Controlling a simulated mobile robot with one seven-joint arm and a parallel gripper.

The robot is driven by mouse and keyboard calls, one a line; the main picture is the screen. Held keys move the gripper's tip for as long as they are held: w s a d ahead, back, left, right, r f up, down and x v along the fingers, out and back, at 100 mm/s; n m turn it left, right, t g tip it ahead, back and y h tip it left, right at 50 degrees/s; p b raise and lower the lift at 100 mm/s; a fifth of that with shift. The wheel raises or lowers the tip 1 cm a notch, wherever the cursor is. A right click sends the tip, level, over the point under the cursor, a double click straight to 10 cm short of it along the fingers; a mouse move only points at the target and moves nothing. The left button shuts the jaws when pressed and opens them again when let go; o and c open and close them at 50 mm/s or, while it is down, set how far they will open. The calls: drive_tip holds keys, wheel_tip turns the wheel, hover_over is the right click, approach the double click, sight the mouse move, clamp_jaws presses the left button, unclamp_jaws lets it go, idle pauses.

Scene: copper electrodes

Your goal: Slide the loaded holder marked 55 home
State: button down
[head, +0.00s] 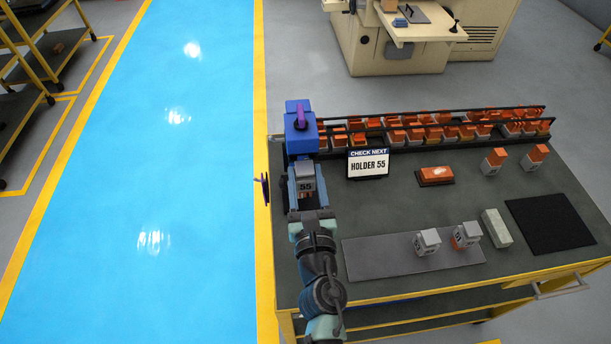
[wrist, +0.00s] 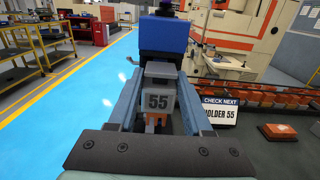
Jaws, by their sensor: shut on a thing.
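The holder marked 55 (head: 305,184) is a grey block with its number facing me and orange copper showing below it. It also shows in the wrist view (wrist: 158,101). My gripper (head: 306,174) is shut on it, with a blue finger on each side. A blue block (head: 297,141) with a purple piece on top stands directly behind the holder, at the table's left end. It fills the upper middle of the wrist view (wrist: 162,37). I cannot tell whether the holder touches it; the holder's underside and far side are hidden.
A sign reading "CHECK NEXT HOLDER 55" (head: 368,163) stands right of my gripper. Behind it a black-railed rack (head: 461,117) holds several copper pieces.

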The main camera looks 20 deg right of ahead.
drive_tip(key=shift+w+r, duration=0.15)
idle(0.3)
drive_tip(key=shift+w+d, duration=0.15)
drive_tip(key=shift+w, duration=0.35)
drive_tip(key=shift+s, duration=0.1)
drive_tip(key=shift+s, duration=0.15)
drive_tip(key=shift+s, duration=0.4)
drive_tip(key=shift+w, duration=0.15)
drive_tip(key=shift+w, duration=0.4)
drive_tip(key=shift+s, duration=0.55)
